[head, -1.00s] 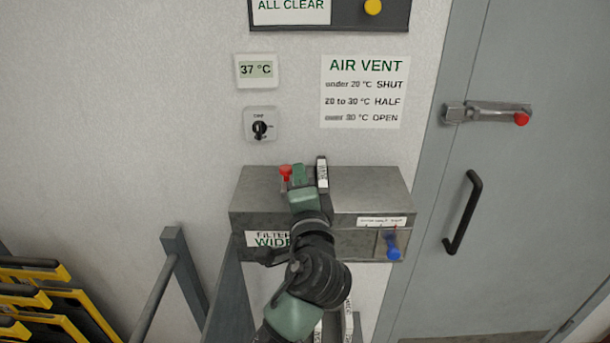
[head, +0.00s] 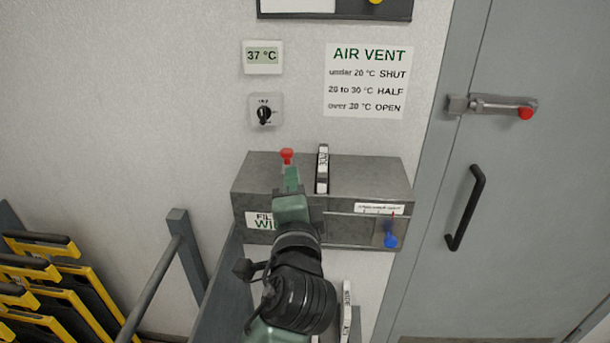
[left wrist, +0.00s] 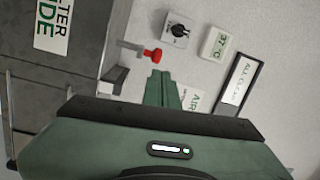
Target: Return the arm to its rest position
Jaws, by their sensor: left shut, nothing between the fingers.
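My left gripper (head: 291,178) is shut and empty. In the head view it lies in front of the grey metal filter box (head: 370,178), and its tips show just below a red knob (head: 287,156) at the box's back edge. In the left wrist view the shut green fingers (left wrist: 161,88) point toward the wall, and the red knob (left wrist: 153,55) shows beyond them with a visible space between. My arm covers part of the box's front and its "FILTER WIDE" label (head: 258,221). My right gripper is in neither view.
A white cartridge (head: 322,170) stands in the box top. A blue knob (head: 390,240) sits on its front right. A grey door (head: 520,200) with handles is at right. Yellow-black racked frames (head: 45,275) and a grey rail (head: 155,285) are at left. The wall display reads 37 °C (head: 262,57).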

